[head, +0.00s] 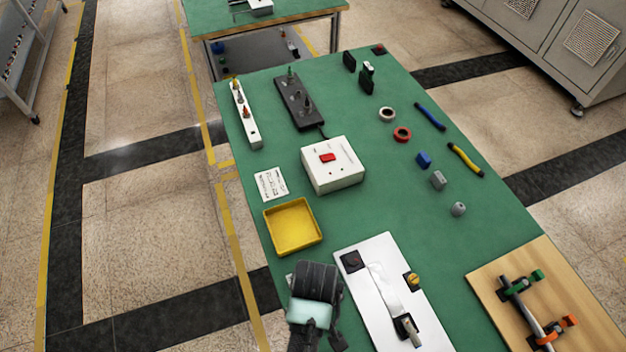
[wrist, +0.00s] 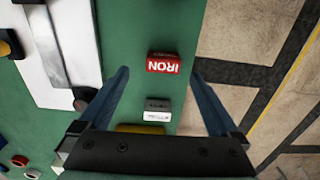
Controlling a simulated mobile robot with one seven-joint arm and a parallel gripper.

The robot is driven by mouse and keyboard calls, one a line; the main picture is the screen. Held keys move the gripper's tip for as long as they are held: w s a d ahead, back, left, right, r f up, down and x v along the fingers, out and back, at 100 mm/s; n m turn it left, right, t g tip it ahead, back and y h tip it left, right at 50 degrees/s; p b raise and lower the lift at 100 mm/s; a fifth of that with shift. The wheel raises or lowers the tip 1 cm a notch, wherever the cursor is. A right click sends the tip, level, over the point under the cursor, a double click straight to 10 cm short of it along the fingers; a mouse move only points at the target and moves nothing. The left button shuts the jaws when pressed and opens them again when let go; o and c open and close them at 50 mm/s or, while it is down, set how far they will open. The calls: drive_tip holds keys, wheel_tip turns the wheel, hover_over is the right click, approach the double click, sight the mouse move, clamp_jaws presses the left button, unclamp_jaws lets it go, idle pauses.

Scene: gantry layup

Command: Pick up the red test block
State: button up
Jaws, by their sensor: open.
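My gripper (wrist: 160,73) is open and empty. Its two fingers frame the blocks in the picture, one to each side, and neither visibly touches the red block. In the head view my arm's end stands over the near left edge of the bench, and the red block cannot be seen there.
The yellow tray (head: 293,227) and a white control box (head: 333,165) stand farther along the green bench (head: 375,215). A white plate with a clamp (head: 383,300) lies right of my arm. A wooden board (head: 490,290) holds another fixture. Tile floor lies beyond the bench edge.

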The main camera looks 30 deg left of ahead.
drive_tip(key=f, duration=0.5)
drive_tip(key=shift+s, duration=0.25)
drive_tip(key=shift+r, duration=0.1)
clamp_jaws()
